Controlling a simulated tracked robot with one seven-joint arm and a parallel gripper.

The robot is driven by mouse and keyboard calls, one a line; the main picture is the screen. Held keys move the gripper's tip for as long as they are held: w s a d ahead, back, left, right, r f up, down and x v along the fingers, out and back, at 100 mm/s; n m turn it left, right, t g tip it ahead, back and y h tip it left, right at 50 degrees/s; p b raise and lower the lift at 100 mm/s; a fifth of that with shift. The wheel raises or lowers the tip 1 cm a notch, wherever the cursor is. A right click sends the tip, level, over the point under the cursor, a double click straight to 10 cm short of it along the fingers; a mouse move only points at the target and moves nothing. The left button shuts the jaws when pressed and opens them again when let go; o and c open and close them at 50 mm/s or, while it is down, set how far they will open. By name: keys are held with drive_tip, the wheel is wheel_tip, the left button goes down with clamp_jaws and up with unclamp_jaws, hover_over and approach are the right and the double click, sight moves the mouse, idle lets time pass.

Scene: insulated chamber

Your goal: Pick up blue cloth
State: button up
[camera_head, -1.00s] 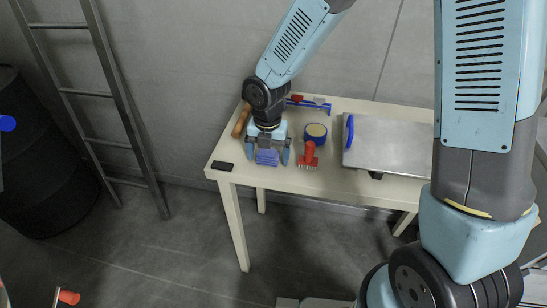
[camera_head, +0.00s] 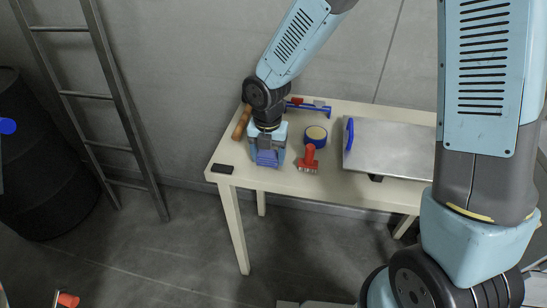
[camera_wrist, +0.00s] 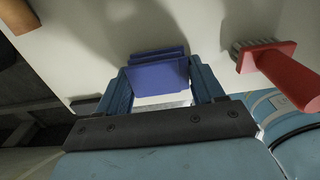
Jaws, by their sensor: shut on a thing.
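The blue cloth (camera_head: 267,158) is a small folded blue piece at the left front part of the cream table (camera_head: 228,171). In the wrist view the cloth (camera_wrist: 157,74) shows as stacked flat layers between my fingertips. My gripper (camera_head: 267,161) points down over the table, and its fingers close on the cloth from both sides. The gripper also shows in the wrist view (camera_wrist: 160,82). The cloth is at or just above the table top; I cannot tell which. Part of it is hidden by the gripper.
A red-handled brush (camera_head: 308,160) stands close to the right of my gripper, with a blue tape roll (camera_head: 315,136) behind it. A metal sheet (camera_head: 392,150) lies further right. A wooden handle (camera_head: 241,124) and a dark flat item (camera_head: 222,168) are to the left.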

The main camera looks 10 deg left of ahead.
wheel_tip(320, 180, up, 3)
drive_tip(key=shift+f, duration=0.15)
drive_tip(key=s+d+r, duration=0.3)
drive_tip(key=s+r, duration=0.6)
drive_tip(key=s, duration=0.4)
drive_tip(key=shift+s+d+r, duration=0.15)
drive_tip(key=shift+s+r, duration=0.2)
drive_tip(key=o, duration=0.5)
drive_tip(key=shift+c, duration=1.7)
